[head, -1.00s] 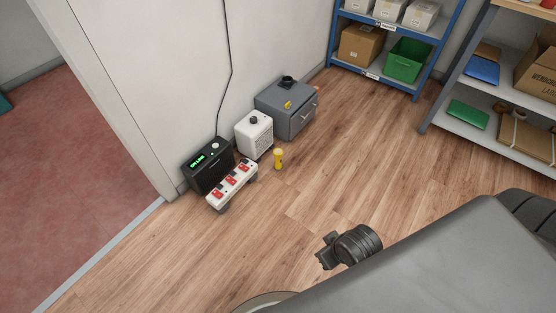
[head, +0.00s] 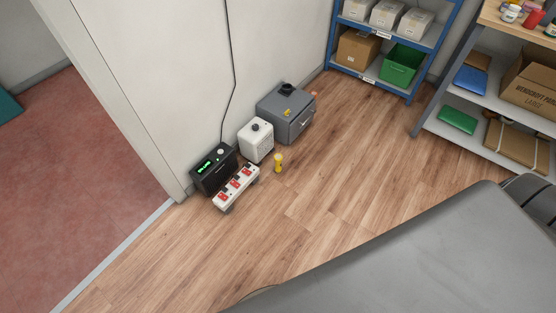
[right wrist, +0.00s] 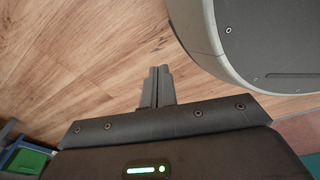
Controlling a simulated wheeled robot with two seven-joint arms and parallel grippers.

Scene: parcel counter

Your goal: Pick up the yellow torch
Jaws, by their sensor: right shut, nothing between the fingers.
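The yellow torch (head: 278,163) stands upright on the wooden floor in the head view, just right of the white box-shaped device and apart from it. My right gripper (right wrist: 159,72) shows in the right wrist view, its fingers together with nothing between them, over bare wood floor. The torch does not show in the right wrist view. Neither gripper shows in the head view, and my left gripper is in no current view.
Along the wall stand a black device with a green display (head: 213,170), a white device (head: 256,143), a grey cabinet (head: 287,118) and a power strip (head: 236,188). Blue shelving (head: 413,97) and a grey shelf (head: 470,137) stand right. The floor right of the torch is clear.

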